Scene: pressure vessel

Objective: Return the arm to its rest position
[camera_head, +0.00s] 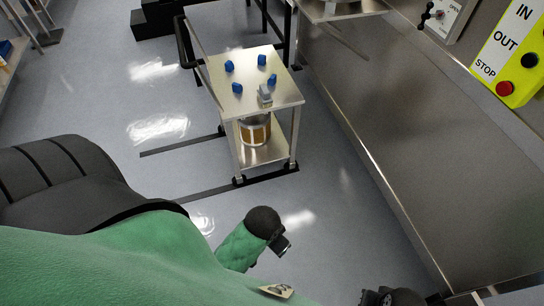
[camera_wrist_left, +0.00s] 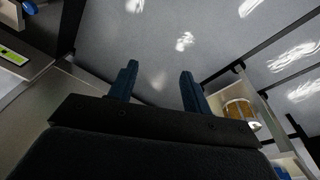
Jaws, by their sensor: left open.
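My left gripper (camera_wrist_left: 158,72) shows in the left wrist view with its two dark blue fingers apart. The gap between them is empty, with grey floor behind it. In the head view, a green arm link of mine with a black end is low in the middle, in front of the cart and apart from it. Another black part of mine shows at the bottom right edge, mostly cut off. I cannot make out the fingers of either gripper in the head view.
A steel cart (camera_head: 219,79) carries several blue caps (camera_head: 237,88) and a small grey object (camera_head: 265,95). An amber-banded container (camera_head: 255,130) is on its lower shelf. A steel cabinet with a yellow control panel (camera_head: 508,55) stands right. Floor between is clear.

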